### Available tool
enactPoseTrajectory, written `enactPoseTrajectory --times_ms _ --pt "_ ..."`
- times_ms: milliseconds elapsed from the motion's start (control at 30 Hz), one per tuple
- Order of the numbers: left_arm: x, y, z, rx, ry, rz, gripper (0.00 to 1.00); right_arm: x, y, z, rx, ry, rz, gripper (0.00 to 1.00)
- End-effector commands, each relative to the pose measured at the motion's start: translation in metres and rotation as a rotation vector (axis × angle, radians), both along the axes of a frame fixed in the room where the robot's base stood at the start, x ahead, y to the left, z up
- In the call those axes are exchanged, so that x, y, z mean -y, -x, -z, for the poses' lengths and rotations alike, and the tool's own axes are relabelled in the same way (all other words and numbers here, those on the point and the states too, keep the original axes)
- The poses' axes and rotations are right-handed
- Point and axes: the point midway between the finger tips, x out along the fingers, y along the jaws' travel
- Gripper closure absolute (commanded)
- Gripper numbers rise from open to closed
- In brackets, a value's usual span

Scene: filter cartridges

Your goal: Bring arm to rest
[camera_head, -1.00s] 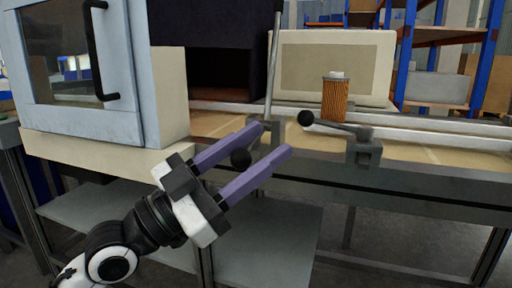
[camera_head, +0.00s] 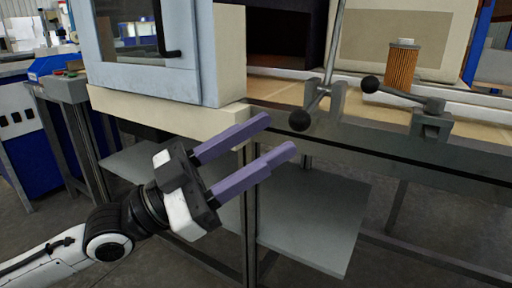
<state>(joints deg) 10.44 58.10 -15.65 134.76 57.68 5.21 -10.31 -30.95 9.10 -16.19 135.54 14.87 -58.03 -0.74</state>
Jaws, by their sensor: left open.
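My left gripper (camera_head: 280,138) is in the lower middle of the head view, its two purple fingers apart with nothing between them. It is in front of the workbench, below the level of the lever handles, and touches nothing that I can see. My left arm comes in from the lower left. My right gripper is not in view. An orange pleated filter cartridge (camera_head: 402,67) with a pale top stands upright on the bench at the upper right, well away from my gripper.
A light-blue framed cabinet with a window (camera_head: 196,70) stands on the bench behind my gripper. Two levers with black ball knobs (camera_head: 300,120) (camera_head: 371,84) are at the bench's front edge. A grey lower shelf (camera_head: 315,225) sits beneath. A blue machine (camera_head: 40,135) is at the left.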

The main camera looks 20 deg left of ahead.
Motion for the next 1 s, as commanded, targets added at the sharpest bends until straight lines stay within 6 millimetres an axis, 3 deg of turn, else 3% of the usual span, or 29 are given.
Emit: enactPoseTrajectory --times_ms 600,700,767,867,1000 --pt "-0.005 0.006 0.003 0.001 -0.001 0.003 0.56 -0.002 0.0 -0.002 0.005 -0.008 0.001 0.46" --pt "-0.003 0.005 0.011 -0.02 -0.003 0.001 0.56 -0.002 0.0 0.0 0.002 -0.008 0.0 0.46" --pt "0.0 0.002 0.027 -0.059 -0.01 -0.005 0.56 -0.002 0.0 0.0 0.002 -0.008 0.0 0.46" --pt "0.012 -0.003 0.075 -0.184 -0.034 -0.023 0.56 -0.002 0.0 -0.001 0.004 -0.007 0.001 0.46" --pt "0.032 0.002 0.176 -0.457 -0.09 -0.079 0.56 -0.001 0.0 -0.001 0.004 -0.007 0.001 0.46"
